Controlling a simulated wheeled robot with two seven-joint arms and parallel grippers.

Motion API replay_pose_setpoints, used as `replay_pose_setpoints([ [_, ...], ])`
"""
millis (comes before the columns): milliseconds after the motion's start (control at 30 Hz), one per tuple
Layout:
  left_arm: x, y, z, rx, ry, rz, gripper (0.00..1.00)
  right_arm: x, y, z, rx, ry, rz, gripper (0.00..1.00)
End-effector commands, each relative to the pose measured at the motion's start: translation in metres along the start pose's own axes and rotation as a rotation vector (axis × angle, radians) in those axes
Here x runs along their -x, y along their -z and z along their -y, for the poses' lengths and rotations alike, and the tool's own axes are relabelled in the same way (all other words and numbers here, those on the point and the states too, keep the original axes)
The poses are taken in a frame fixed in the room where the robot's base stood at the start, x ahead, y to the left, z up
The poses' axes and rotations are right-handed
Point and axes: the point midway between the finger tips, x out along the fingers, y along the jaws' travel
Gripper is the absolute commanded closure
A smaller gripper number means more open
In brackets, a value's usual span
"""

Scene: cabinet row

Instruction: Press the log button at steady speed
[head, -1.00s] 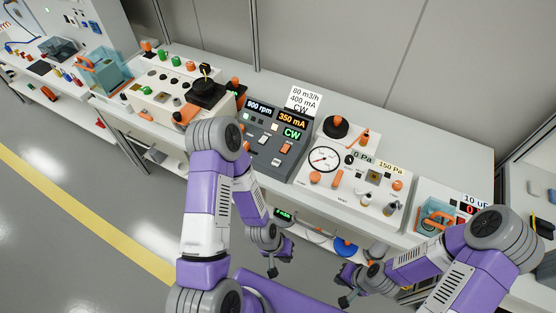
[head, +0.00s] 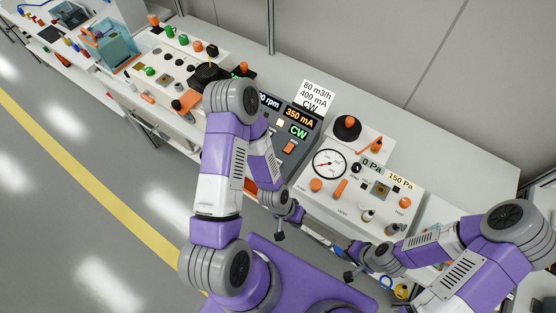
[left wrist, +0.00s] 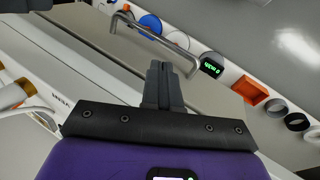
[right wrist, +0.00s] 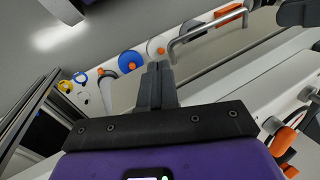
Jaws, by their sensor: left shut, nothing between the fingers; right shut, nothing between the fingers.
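No button with a readable "log" label shows. The white gauge panel (head: 322,202) stands in front of me, with a round dial (head: 329,164), 0 Pa and 150 Pa displays, an orange knob (head: 316,185), an orange lever (head: 340,188) and another orange knob (head: 405,202). The lettering on its face is too small to read. My left gripper (head: 279,235) is shut and empty, in front of and below the panel's left side. My right gripper (head: 349,276) is shut and empty, below the panel's front edge. Neither touches a control.
A dark grey console (head: 292,150) with rpm, 350 mA and CW displays is left of the gauge panel, partly hidden by my left arm. Floor at left is clear.

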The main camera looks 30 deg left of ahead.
Motion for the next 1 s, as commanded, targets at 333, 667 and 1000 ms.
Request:
replay_pose_setpoints([
  [333,0.133,0.126,0.029,-0.889,0.079,-0.436,1.0,0.038,-0.001,0.014,0.001,0.0,-0.001,1.0],
  [667,0.214,0.161,0.06,-1.473,0.326,-0.563,1.0,0.049,-0.002,0.019,0.0,0.0,-0.001,1.0],
  [1000,0.214,0.162,0.06,-1.496,0.334,-0.564,1.0,0.049,-0.002,0.018,0.0,0.0,-0.001,1.0],
])
